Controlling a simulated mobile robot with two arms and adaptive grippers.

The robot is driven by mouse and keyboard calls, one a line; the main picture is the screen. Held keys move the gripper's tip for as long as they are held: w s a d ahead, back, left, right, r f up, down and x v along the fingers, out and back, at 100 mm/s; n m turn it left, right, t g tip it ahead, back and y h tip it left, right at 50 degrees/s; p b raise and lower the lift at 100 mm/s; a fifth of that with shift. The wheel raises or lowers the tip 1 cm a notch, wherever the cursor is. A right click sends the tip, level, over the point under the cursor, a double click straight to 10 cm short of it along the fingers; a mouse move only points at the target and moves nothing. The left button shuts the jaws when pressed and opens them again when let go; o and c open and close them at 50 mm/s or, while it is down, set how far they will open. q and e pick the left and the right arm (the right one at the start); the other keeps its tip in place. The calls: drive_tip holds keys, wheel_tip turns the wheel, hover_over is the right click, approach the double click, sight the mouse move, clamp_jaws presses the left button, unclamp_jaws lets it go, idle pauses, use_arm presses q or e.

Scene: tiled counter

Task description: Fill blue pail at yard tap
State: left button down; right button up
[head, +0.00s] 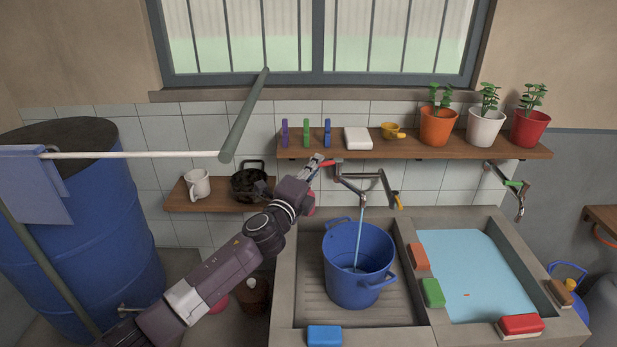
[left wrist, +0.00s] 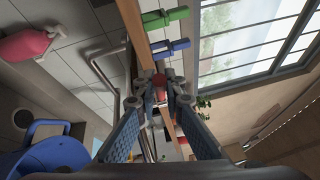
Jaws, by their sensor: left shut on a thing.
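The blue pail (head: 345,282) stands upright in the left basin, under the yard tap (head: 375,178). A thin stream of water (head: 360,232) runs from the tap into the pail. Some water shows inside; its exact level is hard to tell. My left gripper (head: 320,166) is shut on the tap's red handle (head: 329,163), left of the spout. In the left wrist view the fingertips (left wrist: 160,92) close around the red handle (left wrist: 159,82). The pail (left wrist: 45,150) shows at lower left there. My right gripper is in neither view.
A shelf (head: 460,151) above holds pegs, a white box, a yellow cup and potted plants. The right basin (head: 462,275) holds water. A second tap with a green handle (head: 514,184) hangs over it. A blue barrel (head: 95,235) stands left. Brushes and sponges lie on the rims.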

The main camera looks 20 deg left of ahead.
use_arm(q)
drive_tip(key=shift+s+d+n+g+y+b, duration=0.25)
drive_tip(key=shift+s+d+n+y+b, duration=0.2)
drive_tip(key=shift+n+y+b, duration=1)
drive_tip(key=shift+s+d+n+g+y+b, duration=0.3)
drive_tip(key=shift+d+n+y+b, duration=0.35)
drive_tip(key=shift+y, duration=1.45)
drive_tip(key=shift+s+d+n+g+y+b, duration=0.25)
drive_tip(key=shift+s+d+n+y+b, duration=0.15)
drive_tip(key=shift+n+y+b, duration=1.1)
drive_tip(key=shift+m+y, duration=0.25)
drive_tip(key=shift+m, duration=0.15)
drive_tip(key=c, duration=2)
unclamp_jaws()
drive_tip(key=shift+w+a, duration=0.1)
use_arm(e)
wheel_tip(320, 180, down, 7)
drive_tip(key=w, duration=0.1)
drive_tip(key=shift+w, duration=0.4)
use_arm(q)
drive_tip(key=v, duration=1.2)
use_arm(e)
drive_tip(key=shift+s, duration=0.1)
